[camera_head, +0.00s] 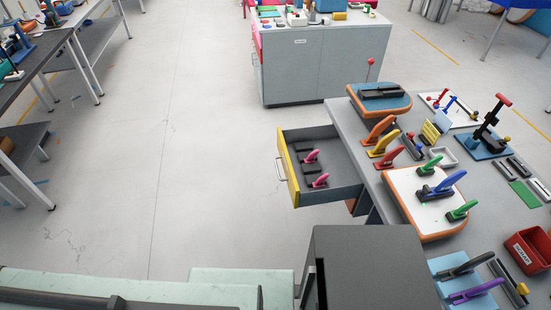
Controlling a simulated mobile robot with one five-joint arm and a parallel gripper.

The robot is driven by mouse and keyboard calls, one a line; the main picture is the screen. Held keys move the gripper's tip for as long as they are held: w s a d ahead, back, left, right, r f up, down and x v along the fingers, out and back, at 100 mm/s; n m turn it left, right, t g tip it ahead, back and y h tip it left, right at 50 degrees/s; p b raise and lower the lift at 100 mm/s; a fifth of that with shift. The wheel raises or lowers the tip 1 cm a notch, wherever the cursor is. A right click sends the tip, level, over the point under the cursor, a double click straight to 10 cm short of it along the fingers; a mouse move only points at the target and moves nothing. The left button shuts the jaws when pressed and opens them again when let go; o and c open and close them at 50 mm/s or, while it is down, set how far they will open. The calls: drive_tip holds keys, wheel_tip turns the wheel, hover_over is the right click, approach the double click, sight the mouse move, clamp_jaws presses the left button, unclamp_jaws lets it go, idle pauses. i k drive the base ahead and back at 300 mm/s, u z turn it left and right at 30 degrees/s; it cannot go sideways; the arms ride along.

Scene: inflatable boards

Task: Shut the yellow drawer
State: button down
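The yellow drawer (288,177) sticks out to the left from under the grey workbench, open. Its yellow front faces left and carries a pale bar handle (280,168). Its inside is grey and holds two pink-handled tools (319,181) on dark bases. I cannot make out my gripper in this view, so its place relative to the drawer does not show.
The grey workbench (352,128) at right carries boards with coloured clamps and a red bin (530,251). A grey cabinet (322,70) stands behind. Dark tables are at far left. The floor (190,150) left of the drawer is clear.

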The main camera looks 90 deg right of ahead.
sight(343, 181)
drive_tip(key=z, duration=0.05)
drive_tip(key=k, duration=0.45)
drive_tip(key=z, duration=0.85)
drive_tip(key=i, duration=0.5)
drive_tip(key=z, duration=0.05)
